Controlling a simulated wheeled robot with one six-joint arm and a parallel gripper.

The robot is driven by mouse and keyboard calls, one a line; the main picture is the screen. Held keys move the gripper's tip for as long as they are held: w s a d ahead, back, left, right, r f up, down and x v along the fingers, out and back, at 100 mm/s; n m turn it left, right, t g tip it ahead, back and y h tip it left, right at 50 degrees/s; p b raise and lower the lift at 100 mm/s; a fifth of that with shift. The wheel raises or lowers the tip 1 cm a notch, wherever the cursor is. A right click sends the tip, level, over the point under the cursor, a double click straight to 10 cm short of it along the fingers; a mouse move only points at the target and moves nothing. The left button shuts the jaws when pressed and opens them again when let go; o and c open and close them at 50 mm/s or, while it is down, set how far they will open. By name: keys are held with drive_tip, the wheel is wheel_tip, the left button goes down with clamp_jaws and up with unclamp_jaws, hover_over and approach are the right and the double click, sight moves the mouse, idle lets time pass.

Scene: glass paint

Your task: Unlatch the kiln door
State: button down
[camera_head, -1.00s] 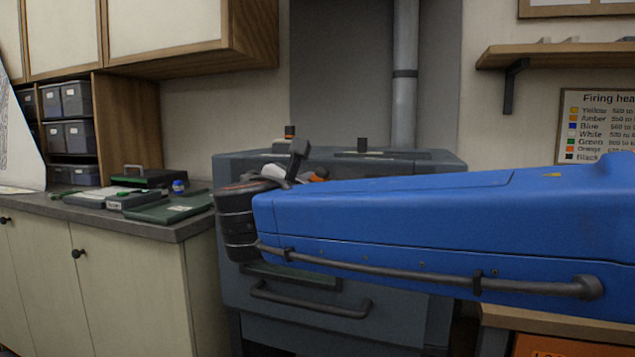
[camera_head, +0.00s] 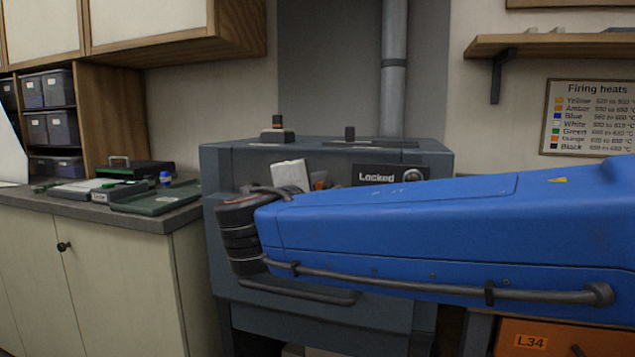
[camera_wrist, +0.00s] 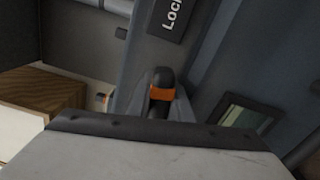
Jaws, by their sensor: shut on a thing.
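The kiln (camera_head: 400,145) is a dark blue-grey box in the middle of the head view. A black plate (camera_head: 376,177) on its upper front reads "Locked"; part of this plate (camera_wrist: 172,14) also shows at the top of the wrist view. My gripper (camera_wrist: 161,108) is shut on the black latch handle with an orange band (camera_wrist: 162,94), whose rounded tip stands out between the fingers. In the head view my blue arm crosses the kiln front and hides most of the door, and the grip is largely hidden behind the arm's end.
A grey-topped counter (camera_head: 140,220) with a green tray (camera_head: 155,201) and boxes stands left of the kiln. A wooden cabinet (camera_head: 150,20) hangs above it. A grey bar handle (camera_head: 297,292) crosses the kiln's lower front. An orange crate (camera_head: 545,340) is at bottom right.

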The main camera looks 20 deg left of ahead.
drive_tip(key=shift+f+m, duration=0.4)
drive_tip(key=shift+m, duration=0.7)
drive_tip(key=c, duration=1.6)
unclamp_jaws()
